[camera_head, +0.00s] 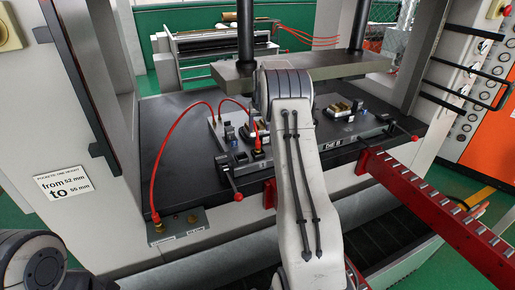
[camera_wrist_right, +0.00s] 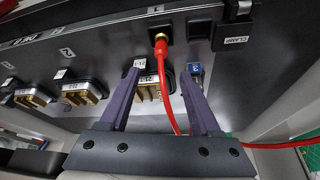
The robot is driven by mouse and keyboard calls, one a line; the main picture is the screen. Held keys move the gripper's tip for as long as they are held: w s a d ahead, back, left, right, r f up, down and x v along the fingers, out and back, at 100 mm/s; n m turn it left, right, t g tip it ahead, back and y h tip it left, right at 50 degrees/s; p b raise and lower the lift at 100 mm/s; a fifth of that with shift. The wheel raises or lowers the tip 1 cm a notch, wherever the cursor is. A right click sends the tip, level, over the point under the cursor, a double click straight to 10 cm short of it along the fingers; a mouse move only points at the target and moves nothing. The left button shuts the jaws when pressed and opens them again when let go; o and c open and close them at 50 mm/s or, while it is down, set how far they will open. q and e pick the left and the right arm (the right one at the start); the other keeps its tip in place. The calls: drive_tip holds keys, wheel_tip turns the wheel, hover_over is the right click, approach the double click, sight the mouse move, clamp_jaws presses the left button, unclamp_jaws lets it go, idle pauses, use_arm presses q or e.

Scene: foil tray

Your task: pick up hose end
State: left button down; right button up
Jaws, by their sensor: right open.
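In the head view the hose end (camera_head: 258,151) shows at the block's front left, beside my right arm, which hides the gripper there. The hose (camera_head: 157,172) also arches left down to the clamp plate. My left gripper is out of view.
The die block (camera_head: 243,158) carries brass connectors (camera_wrist_right: 152,91) and a red-knobbed clamp lever (camera_head: 229,181) close by. A red roller rail (camera_head: 425,204) juts out at the right. Two dark posts (camera_head: 245,35) stand behind. The black bed (camera_head: 180,112) is bare at the left.

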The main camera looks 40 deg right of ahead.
sight(258, 141)
drive_tip(key=p+x, duration=0.2)
drive_tip(key=x, duration=0.1)
drive_tip(key=p+x, duration=0.2)
drive_tip(key=x, duration=0.2)
drive_tip(key=shift+s+a+f, duration=0.1)
drive_tip(key=shift+a+f, duration=0.05)
drive_tip(key=shift+f, duration=0.65)
clamp_jaws()
idle(0.8)
